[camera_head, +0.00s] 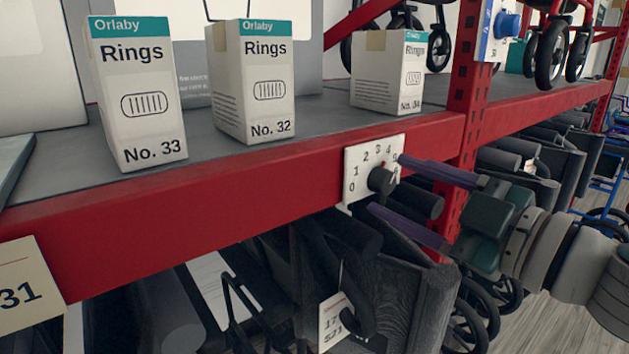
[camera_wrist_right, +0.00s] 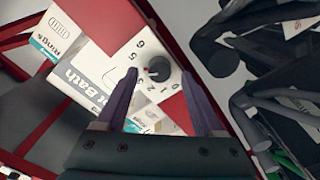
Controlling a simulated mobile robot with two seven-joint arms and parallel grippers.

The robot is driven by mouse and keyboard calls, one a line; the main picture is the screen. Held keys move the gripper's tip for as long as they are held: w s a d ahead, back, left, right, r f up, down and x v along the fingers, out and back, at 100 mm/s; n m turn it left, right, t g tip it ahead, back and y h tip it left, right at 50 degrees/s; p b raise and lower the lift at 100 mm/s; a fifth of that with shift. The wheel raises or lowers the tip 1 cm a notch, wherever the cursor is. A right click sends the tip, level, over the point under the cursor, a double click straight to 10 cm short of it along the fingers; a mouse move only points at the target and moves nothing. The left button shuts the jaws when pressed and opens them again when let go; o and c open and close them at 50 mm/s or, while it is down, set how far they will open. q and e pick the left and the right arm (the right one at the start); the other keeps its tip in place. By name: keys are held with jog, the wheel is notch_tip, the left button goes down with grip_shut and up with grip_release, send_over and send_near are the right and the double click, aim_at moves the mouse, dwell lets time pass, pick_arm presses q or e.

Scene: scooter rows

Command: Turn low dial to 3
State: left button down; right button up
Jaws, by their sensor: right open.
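The low dial is a black round knob (camera_head: 381,180) on a white number plate (camera_head: 358,165) fixed to the red shelf beam. My right gripper (camera_head: 386,184) is open, with one purple finger above the knob and one below. In the right wrist view the knob (camera_wrist_right: 157,70) shows between the fingertips (camera_wrist_right: 160,77), with a small red mark on its left side. I cannot tell exactly which number it points to, or whether the fingers touch the knob. My left gripper is not in view.
A second dial with a blue knob (camera_head: 507,24) is higher up on the red post (camera_head: 473,70). White Rings boxes, No. 33 (camera_head: 140,100), No. 32 (camera_head: 255,85) and another (camera_head: 388,75), stand on the shelf above. Dark folded scooters (camera_head: 400,295) fill the space below the beam.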

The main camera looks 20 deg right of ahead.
jog(key=shift+w+a, duration=0.15)
jog(key=shift+w, duration=0.4)
grip_shut()
